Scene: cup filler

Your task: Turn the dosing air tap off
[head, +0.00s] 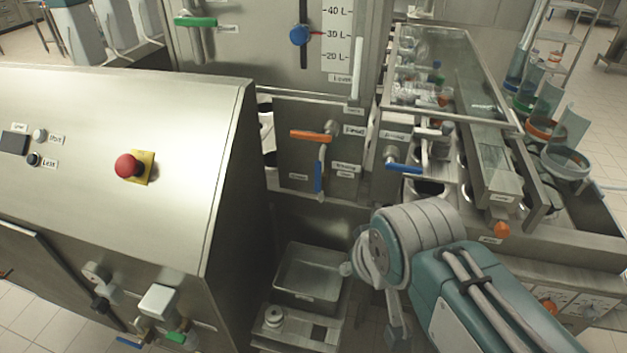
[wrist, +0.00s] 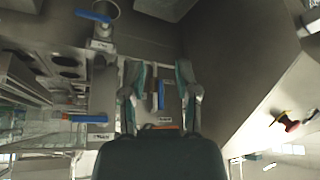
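Labels are too blurred to tell which tap is the dosing air tap. In the head view, the middle panel carries a tap with a level orange handle (head: 310,136) and one with an upright blue handle (head: 319,177). A tap with a blue handle (head: 404,168) sits on the panel to the right. My gripper (wrist: 158,90) is open and empty in the wrist view. The upright blue handle (wrist: 161,95) shows between its fingers, seemingly beyond them; I cannot tell the distance. The orange handle (wrist: 167,127) is partly hidden by the gripper body. My arm hides the fingertips in the head view.
A sloped steel cabinet with a red stop button (head: 128,166) stands left. A green-handled tap (head: 196,21) is above. A metal tray (head: 308,274) lies below the taps. A clear-covered conveyor (head: 440,70) is right. Another blue handle (wrist: 92,16) shows in the wrist view.

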